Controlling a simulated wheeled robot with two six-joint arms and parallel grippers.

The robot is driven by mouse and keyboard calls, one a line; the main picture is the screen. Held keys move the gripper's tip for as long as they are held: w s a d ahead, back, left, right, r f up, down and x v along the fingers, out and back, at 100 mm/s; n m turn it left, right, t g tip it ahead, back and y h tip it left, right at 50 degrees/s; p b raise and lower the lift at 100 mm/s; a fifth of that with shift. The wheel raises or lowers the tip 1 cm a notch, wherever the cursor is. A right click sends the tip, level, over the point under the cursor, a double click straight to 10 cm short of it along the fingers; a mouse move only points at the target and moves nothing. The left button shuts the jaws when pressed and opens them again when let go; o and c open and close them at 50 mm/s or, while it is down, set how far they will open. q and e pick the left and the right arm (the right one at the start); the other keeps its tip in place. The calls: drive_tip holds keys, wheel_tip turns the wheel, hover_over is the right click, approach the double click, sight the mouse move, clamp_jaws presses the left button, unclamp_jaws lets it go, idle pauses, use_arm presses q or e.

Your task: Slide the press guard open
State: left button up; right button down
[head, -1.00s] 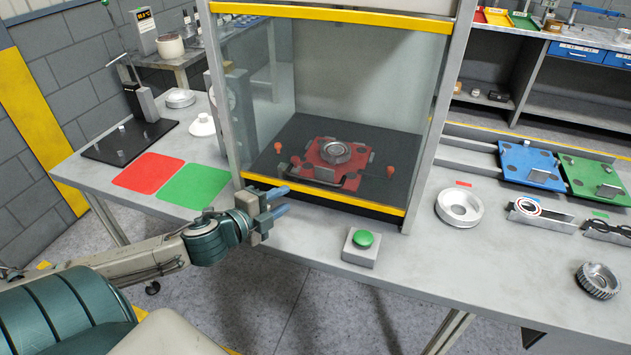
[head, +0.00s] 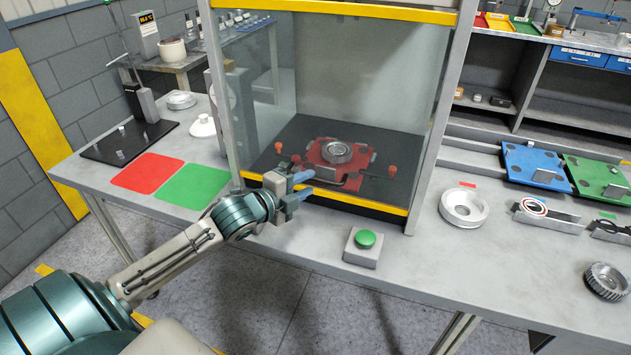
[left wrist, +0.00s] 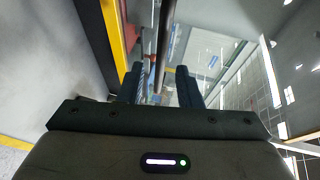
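The press guard is a clear panel across the front of the press, with a yellow strip (head: 375,204) along its lower edge. It is down, covering the front opening. A dark handle bar (head: 335,185) runs along the guard just above this strip. My left gripper (head: 309,184) is open at the left end of the bar, with its fingers pointing at it. In the left wrist view the bar (left wrist: 162,48) lies between and beyond the two open fingers (left wrist: 160,88); contact cannot be told. My right gripper is out of view.
Behind the guard is a red pallet (head: 360,183) with a metal ring part (head: 336,152). A green button box (head: 362,246) stands in front of the press. Red (head: 147,171) and green (head: 192,186) mats lie left. A metal ring (head: 463,207) and pallets (head: 535,166) are right.

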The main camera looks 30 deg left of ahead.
sight(314, 180)
use_arm(q)
drive_tip(key=shift+x, duration=2)
drive_tip(key=shift+d, duration=0.1)
clamp_jaws()
